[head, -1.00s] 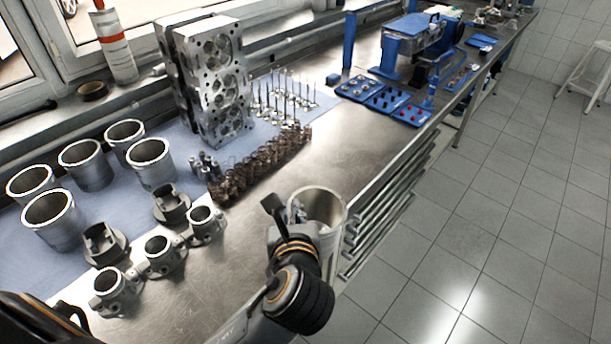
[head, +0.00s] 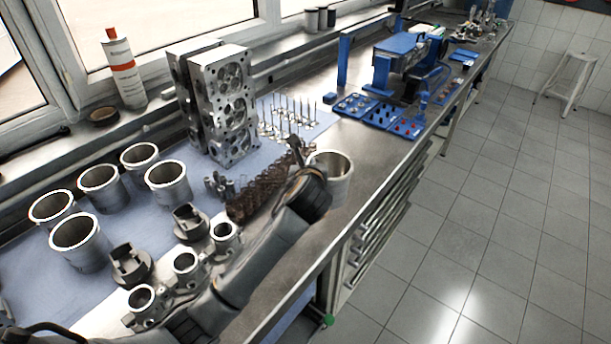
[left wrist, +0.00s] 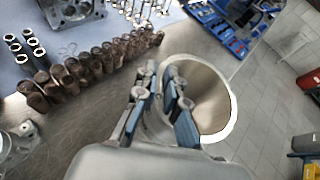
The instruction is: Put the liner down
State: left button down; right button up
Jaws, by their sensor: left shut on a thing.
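The liner (head: 338,182), a grey metal cylinder with a bright rim, is upright near the bench's front edge, right of the row of brown springs. I cannot tell whether its base touches the bench top. My left gripper (left wrist: 160,88) is shut on the liner's wall at the rim, with one finger inside the bore. The left wrist view looks into the open liner (left wrist: 205,95). In the head view my left wrist hides most of the fingers and the liner's near left side. My right gripper is not in view.
The brown springs (head: 262,193) stand close left of the liner. Several other liners (head: 80,240) stand on the blue mat. Castings (head: 185,265) line the near bench, and a cylinder head (head: 232,105) stands behind. Steel bench top (head: 375,155) is clear towards the blue trays (head: 368,108).

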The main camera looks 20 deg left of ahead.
pick_arm(q)
jog(key=w+a+f+p, duration=0.1)
jog(key=w+a+f, duration=0.1)
jog(key=f, duration=0.6)
jog(key=shift+w, duration=0.6)
jog(key=c, duration=1.4)
grip_release()
jog(key=shift+s+a+f, duration=0.1)
jog(key=shift+f, duration=0.05)
jog(key=shift+c, duration=0.2)
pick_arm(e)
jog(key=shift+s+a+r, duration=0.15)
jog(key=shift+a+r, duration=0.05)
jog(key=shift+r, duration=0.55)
pick_arm(q)
jog(key=v, duration=1.2)
jog(key=shift+b, duration=0.35)
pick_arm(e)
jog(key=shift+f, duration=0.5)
